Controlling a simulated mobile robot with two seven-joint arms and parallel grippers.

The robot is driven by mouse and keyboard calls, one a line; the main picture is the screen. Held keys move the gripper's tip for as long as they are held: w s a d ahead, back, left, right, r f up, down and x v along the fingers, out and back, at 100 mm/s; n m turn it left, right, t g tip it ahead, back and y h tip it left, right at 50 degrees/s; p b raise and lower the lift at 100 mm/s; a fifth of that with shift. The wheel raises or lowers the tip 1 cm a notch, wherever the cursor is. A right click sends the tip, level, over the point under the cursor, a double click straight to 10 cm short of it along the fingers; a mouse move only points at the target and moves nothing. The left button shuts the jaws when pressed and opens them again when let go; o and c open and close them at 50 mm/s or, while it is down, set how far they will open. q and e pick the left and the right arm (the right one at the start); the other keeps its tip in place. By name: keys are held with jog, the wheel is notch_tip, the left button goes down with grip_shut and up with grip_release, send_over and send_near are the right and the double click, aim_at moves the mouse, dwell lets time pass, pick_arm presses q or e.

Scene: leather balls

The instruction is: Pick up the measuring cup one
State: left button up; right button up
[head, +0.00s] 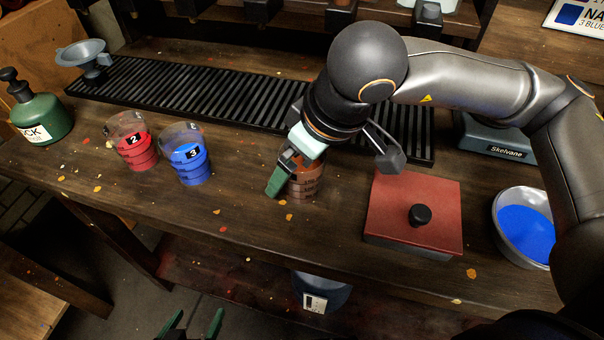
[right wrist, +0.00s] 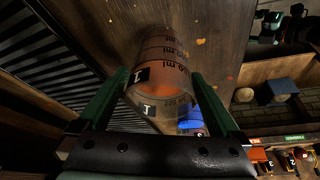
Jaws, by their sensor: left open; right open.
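Measuring cup one (head: 306,184) is a clear cup with dark markings and brownish contents, standing on the wooden bench. In the right wrist view the cup (right wrist: 165,48) shows its "1" label and lies between the two green fingers. My right gripper (right wrist: 160,78) is open around the cup, with a visible gap at the right finger; contact at the left finger is unclear. In the head view the right wrist covers much of the cup. My left gripper (head: 194,323) is open and empty at the bottom edge, in front of the bench.
Red cup two (head: 137,150) and blue cup three (head: 190,165) stand left of cup one. A red-topped box (head: 440,205) with a black knob and a bowl of blue powder (head: 496,224) stand right. A black slatted mat (head: 180,95) lies behind. A green bottle (head: 48,112) is far left.

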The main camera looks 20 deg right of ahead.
jog(key=shift+f, duration=0.1)
jog(key=c, duration=1.4)
jog(key=shift+w+r, duration=0.1)
jog(key=shift+r, duration=0.15)
jog(key=shift+c, duration=0.2)
jog(key=shift+r, duration=1.15)
jog(key=s+d+r+p, duration=0.1)
jog(key=s+d+r, duration=0.6)
jog(key=s+r, duration=0.3)
jog(key=shift+s+d+r, duration=0.15)
jog(key=shift+s+d, duration=0.05)
jog(key=shift+s, duration=0.65)
